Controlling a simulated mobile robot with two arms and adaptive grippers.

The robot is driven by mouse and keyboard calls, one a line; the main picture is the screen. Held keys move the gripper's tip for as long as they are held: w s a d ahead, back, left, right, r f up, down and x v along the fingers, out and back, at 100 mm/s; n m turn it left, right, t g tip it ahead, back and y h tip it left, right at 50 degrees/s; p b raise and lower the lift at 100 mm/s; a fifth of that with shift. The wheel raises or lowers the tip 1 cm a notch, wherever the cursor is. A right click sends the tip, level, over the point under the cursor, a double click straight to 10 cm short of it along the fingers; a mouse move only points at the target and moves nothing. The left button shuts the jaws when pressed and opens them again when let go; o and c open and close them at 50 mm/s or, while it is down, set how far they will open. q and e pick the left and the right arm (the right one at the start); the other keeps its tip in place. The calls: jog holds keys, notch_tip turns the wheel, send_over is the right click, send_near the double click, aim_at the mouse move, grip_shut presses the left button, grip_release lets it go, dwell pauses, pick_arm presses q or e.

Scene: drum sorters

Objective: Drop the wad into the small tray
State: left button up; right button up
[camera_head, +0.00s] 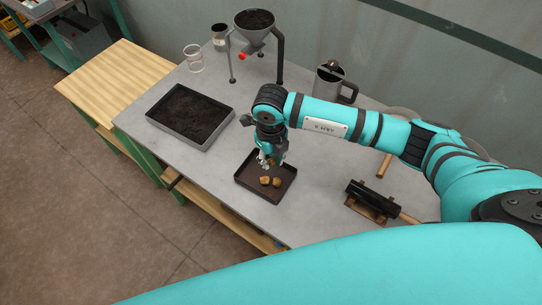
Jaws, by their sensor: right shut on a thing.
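The small tray (246,183) is dark, shallow and rectangular, and lies on the grey table near its front edge. Two tan lumps (271,181) show in it, below my right gripper. My right gripper (268,162) points down over the back part of the tray and is shut on the wad. The wad is small and mostly covered by the fingers, so its outline is hard to make out. My left gripper is out of view.
A larger tray of dark soil (177,140) lies to the left. A black roller (370,196) lies on the right.

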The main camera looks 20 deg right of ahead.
aim_at(271, 166)
notch_tip(271, 166, down, 4)
jog(key=shift+s+d+r+b, duration=0.15)
jog(key=shift+r+b, duration=0.1)
jog(key=shift+b, duration=0.65)
jog(key=shift+f, duration=0.3)
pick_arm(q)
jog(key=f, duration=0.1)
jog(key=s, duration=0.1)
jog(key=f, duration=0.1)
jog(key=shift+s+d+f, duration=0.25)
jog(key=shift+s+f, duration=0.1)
pick_arm(e)
jog(key=o, duration=0.7)
jog(key=shift+o, duration=0.2)
jog(key=shift+r, duration=0.15)
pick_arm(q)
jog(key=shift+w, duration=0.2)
pick_arm(e)
notch_tip(271, 166, up, 12)
jog(key=shift+f, duration=0.1)
jog(key=shift+f, duration=0.1)
